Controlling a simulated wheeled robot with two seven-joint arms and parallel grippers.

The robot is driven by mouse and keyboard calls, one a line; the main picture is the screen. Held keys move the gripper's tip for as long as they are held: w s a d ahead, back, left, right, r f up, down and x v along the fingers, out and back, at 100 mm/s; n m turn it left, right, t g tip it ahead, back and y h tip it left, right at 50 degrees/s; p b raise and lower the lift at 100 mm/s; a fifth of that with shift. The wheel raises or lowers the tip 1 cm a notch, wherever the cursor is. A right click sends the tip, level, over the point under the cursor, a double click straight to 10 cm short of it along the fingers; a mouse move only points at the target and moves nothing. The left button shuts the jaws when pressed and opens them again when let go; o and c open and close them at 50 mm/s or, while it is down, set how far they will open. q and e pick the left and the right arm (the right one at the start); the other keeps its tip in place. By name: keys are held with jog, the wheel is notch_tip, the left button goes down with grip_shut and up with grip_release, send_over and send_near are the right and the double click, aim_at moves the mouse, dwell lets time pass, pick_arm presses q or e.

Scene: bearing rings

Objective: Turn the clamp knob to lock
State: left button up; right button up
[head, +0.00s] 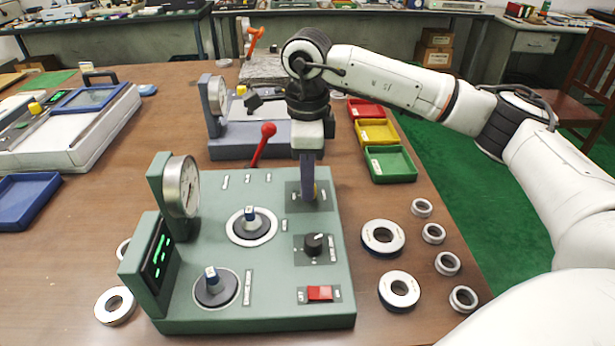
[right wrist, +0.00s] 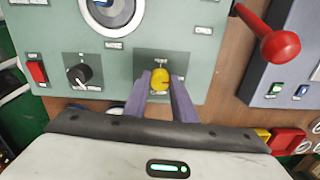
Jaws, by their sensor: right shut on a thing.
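The clamp knob is a yellow knob on a dark plate at the far right corner of the green machine (head: 280,290). In the right wrist view the yellow knob (right wrist: 160,79) sits between the two purple-grey fingertips of my right gripper (right wrist: 161,80). The gripper is shut on the knob. The labels by the knob are too small to read. My left gripper is in neither view.
A red-balled lever (head: 267,131) rises behind the machine, left of my right gripper. A black knob (head: 314,243) and a red switch (head: 320,293) are on the same panel. Several metal rings (head: 383,237) lie to the right. Red, yellow and green trays (head: 390,164) stand beyond.

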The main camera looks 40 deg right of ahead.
jog(key=shift+m, duration=0.7)
jog(key=o, duration=1)
jog(key=shift+o, duration=0.2)
notch_tip(320, 180, up, 10)
jog(key=shift+r+p, duration=0.2)
jog(key=shift+p, duration=0.1)
jog(key=shift+s+a, duration=0.1)
